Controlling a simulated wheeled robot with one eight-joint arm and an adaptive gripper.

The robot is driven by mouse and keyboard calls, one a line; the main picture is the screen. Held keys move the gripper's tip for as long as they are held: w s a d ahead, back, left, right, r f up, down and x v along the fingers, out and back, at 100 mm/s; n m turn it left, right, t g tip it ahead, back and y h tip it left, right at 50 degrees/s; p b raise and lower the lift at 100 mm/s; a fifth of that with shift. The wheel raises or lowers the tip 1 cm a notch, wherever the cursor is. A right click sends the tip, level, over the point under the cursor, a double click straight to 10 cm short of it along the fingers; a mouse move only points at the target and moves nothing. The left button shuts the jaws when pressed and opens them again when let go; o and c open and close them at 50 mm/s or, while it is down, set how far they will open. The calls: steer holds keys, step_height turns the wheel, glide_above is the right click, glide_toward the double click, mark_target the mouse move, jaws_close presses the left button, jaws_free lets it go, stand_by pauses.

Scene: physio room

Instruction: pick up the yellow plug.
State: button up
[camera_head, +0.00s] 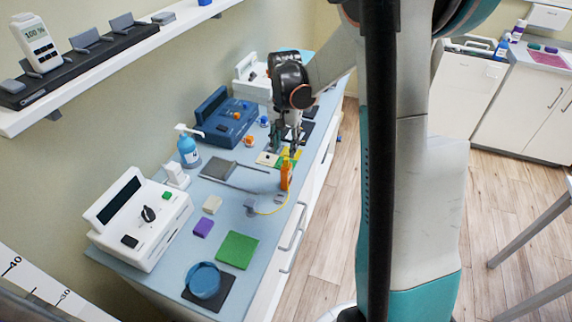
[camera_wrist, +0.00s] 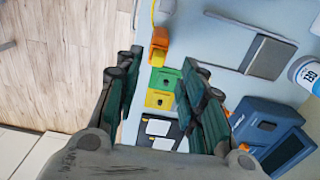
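An orange holder or clip (camera_head: 286,174) stands near the front edge of the counter, with a thin yellow cord (camera_head: 272,211) running from its foot to a small grey block (camera_head: 250,205). In the wrist view the orange piece (camera_wrist: 160,36) has a yellow part (camera_wrist: 157,57) at its near end, which may be the yellow plug. My gripper (camera_head: 285,151) is above the counter, just behind the orange piece. In the wrist view my gripper (camera_wrist: 163,66) has its fingers wide apart, with nothing between them. A green panel (camera_wrist: 165,80) and a yellow panel (camera_wrist: 160,99) lie below them.
A blue device (camera_head: 228,120), a blue pump bottle (camera_head: 188,148) and a white device (camera_head: 140,218) stand along the wall side of the counter (camera_head: 225,177). A grey pad (camera_head: 219,168) lies near my gripper. A purple block (camera_head: 203,227) and green mat (camera_head: 238,250) lie nearer.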

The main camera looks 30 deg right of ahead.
mark_target(286, 158)
steer(key=shift+w+d+f+b, duration=0.15)
steer(key=shift+f+b, duration=0.3)
steer(key=shift+f, duration=1.1)
steer(key=shift+d+f+b, duration=0.15)
steer(key=shift+f+b, duration=0.25)
steer(key=shift+f, duration=1.15)
steer(key=shift+r, duration=0.1)
jaws_close()
